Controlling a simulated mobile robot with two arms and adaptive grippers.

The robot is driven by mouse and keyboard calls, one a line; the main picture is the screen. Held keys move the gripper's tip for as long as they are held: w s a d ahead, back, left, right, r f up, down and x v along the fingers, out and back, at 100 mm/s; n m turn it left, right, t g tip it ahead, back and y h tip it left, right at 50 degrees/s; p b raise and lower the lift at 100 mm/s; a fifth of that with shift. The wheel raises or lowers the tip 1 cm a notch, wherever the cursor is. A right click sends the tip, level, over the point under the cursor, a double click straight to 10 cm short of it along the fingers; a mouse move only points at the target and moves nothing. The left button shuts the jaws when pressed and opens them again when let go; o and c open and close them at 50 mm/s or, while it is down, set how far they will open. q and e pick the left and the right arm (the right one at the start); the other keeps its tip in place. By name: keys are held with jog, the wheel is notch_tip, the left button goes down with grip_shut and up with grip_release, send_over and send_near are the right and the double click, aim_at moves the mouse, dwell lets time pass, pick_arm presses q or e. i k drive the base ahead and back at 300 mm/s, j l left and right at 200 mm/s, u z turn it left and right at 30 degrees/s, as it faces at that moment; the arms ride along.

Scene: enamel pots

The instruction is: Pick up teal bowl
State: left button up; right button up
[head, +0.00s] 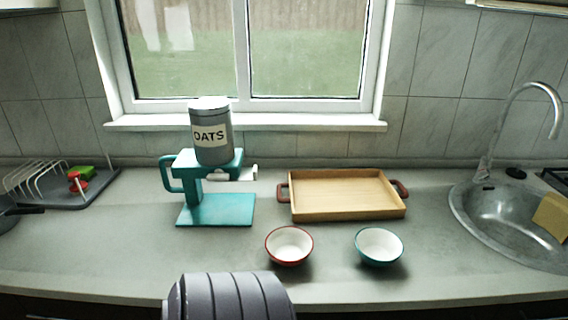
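The teal bowl (379,262) is upright on the grey counter, right of the middle in the head view. Its outside is teal and its inside is white and looks empty. A similar bowl with a red outside (289,261) stands to its left, with a clear gap between them. Neither of my grippers shows in the head view, so their state and distance from the teal bowl are hidden.
Behind the bowls is a wooden tray (345,213) with brown handles. A teal stand (215,211) bears a grey oats canister (214,154). A sink (500,225) with a faucet is at right, a dish rack (58,190) at left. Counter right of the teal bowl is clear.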

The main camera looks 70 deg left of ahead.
aim_at(377, 247)
jog(key=u, duration=1.9)
